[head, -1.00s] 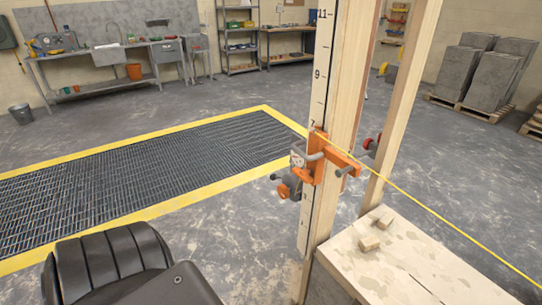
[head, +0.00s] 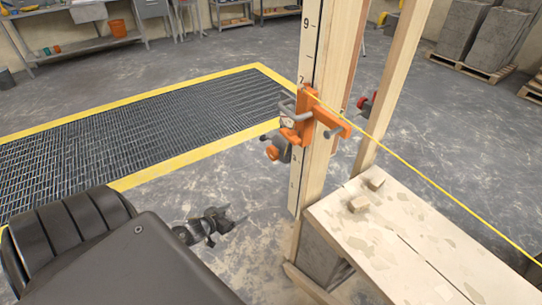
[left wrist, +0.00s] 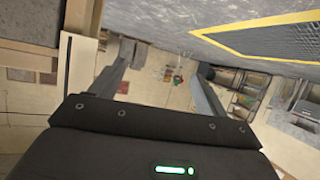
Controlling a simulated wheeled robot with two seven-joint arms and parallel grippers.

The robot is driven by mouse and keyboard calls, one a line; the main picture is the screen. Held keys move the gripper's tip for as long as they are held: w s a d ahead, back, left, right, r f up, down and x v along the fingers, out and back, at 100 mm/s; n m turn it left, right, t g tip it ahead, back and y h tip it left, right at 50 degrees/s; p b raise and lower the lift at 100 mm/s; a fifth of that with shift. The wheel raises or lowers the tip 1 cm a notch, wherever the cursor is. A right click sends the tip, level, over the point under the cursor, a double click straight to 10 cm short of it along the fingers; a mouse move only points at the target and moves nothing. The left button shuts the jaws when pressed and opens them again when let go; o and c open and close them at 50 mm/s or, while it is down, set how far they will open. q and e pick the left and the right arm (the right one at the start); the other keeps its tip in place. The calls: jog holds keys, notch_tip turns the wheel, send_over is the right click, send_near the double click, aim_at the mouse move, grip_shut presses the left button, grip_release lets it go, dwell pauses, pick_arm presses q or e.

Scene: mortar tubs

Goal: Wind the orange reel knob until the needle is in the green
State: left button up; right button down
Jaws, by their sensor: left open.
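An orange clamp (head: 322,116) with a grey bracket is fixed to a pale wooden post with a number scale. A small orange knob (head: 272,153) sits low on the clamp's left side, beside a dark grey part. A yellow line runs from the clamp down to the right. No gauge needle or green zone can be made out. My left gripper (head: 236,215) is open and empty, below and left of the knob and apart from it. Its two spread fingers also show in the left wrist view (left wrist: 158,75), with nothing between them. My right gripper is not in view.
A wooden bench top (head: 400,250) with two small blocks stands right of the post (head: 315,165). A second post (head: 385,110) rises behind it, with a red knob (head: 364,103) nearby. A yellow-edged floor grate (head: 130,135) lies at left. The floor between the gripper and post is open.

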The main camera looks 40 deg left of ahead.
pick_arm(q)
jog(key=w+r+m+t+h, duration=0.1)
jog(key=w+r+t+h, duration=0.35)
jog(key=r, duration=0.95)
jog(key=m, duration=0.1)
send_near(270, 155)
jog(key=shift+g+h, duration=0.25)
jog(key=x, duration=0.9)
jog(key=shift+w+r, duration=0.15)
jog(key=shift+r, duration=0.05)
jog(key=shift+w+d, duration=0.15)
jog(key=shift+w, duration=0.45)
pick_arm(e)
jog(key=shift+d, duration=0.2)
pick_arm(q)
jog(key=shift+c, duration=0.5)
jog(key=c, duration=0.9)
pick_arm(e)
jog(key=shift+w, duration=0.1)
pick_arm(q)
jog(key=shift+m, duration=0.4)
